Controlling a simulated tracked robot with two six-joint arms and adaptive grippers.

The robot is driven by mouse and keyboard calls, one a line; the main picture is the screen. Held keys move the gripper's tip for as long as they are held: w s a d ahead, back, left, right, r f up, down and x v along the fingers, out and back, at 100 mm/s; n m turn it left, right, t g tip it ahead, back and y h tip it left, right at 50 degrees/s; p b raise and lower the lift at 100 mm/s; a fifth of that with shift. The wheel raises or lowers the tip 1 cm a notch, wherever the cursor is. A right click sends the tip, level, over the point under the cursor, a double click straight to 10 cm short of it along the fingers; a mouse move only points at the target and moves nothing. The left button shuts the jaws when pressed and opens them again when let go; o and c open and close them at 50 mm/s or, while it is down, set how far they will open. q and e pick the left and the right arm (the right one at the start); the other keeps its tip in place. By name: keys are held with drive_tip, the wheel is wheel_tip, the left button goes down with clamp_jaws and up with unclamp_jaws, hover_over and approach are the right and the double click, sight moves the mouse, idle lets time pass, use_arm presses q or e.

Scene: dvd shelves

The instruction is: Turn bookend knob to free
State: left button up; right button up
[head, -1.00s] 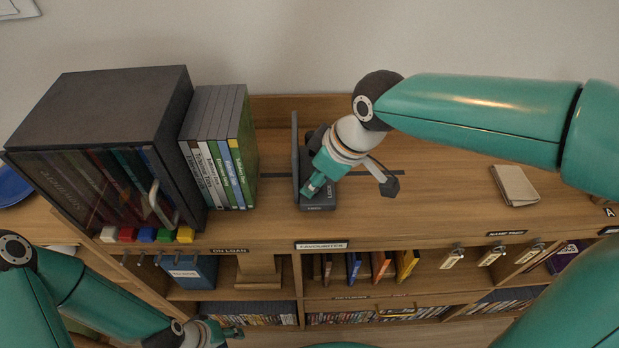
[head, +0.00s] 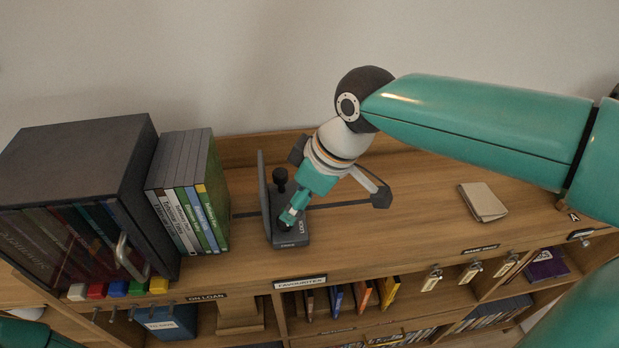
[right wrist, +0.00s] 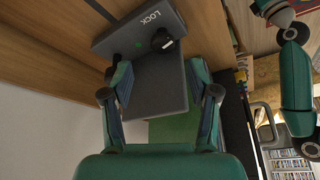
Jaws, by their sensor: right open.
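The dark grey bookend (head: 264,197) stands upright on the shelf top, with "LOCK" printed on its base (head: 290,241). My right gripper (head: 290,214) is tilted down over the base, with its tips close to the knob. In the right wrist view, the black knob (right wrist: 162,40) has a white mark and sits near the "LOCK" lettering. A green dot lies beside it. The open fingers (right wrist: 158,85) show on either side of the bookend plate (right wrist: 155,90); I cannot tell whether they touch anything. My left gripper is out of view.
Upright DVD cases (head: 190,200) and a dark glass-fronted cabinet (head: 75,165) stand left of the bookend. A dark slot runs along the shelf. A notebook (head: 483,202) lies right; the wood between is clear.

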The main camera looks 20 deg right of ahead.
drive_tip(key=v, duration=0.5)
drive_tip(key=shift+d+r, duration=0.15)
drive_tip(key=shift+r, duration=0.25)
drive_tip(key=shift+c, duration=0.3)
